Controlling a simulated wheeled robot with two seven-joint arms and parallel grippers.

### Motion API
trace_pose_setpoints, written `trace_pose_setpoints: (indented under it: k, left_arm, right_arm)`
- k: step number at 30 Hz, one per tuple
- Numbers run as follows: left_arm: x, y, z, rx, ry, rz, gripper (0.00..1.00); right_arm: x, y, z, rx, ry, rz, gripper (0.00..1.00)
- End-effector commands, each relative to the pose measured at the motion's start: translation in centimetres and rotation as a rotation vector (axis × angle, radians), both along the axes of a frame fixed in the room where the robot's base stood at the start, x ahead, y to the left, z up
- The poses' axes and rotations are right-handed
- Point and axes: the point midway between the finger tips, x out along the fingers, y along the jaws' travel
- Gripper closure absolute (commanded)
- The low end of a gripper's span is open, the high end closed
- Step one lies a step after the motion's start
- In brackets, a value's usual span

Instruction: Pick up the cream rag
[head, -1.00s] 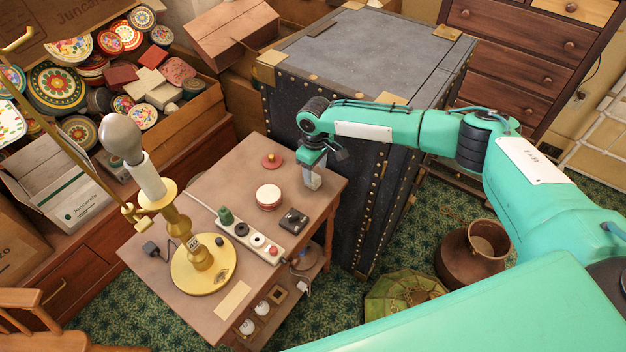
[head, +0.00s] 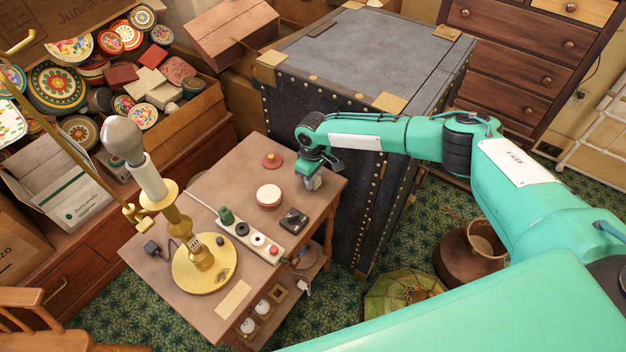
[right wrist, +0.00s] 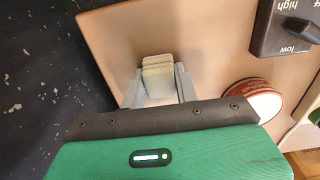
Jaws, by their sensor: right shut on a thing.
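The cream rag (right wrist: 158,77) is a small, folded, layered bundle in the right wrist view. It sits between the two grey fingers of my right gripper (right wrist: 158,86), which are shut on it. In the head view my right gripper (head: 312,182) points down at the far right corner of the small wooden table (head: 205,178). The rag is mostly hidden by the gripper there. I cannot tell whether the rag still touches the tabletop. My left gripper is not in view.
A red-and-white round tin (head: 269,196), a dark switch box (head: 294,220) and a power strip (head: 250,240) stand near the gripper. A brass lamp (head: 190,255) stands at the left of the table. A dark trunk (head: 345,150) rises close behind the gripper.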

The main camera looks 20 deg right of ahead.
Motion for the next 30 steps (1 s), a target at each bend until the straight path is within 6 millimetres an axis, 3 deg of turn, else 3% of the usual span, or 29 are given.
trace_pose_setpoints:
  k: [8,14,24,30]
  left_arm:
    - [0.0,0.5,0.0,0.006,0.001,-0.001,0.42]
    - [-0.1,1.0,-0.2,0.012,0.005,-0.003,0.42]
    - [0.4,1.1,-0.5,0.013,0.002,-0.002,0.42]
    - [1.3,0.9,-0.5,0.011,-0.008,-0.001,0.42]
  right_arm:
    - [0.1,0.0,0.7,0.001,-0.001,0.0,0.91]
    - [0.1,0.0,3.3,0.002,-0.002,0.0,0.91]
    - [0.1,0.0,12.8,0.002,-0.005,0.001,0.91]
    - [0.1,0.0,17.3,0.002,-0.004,0.0,0.91]
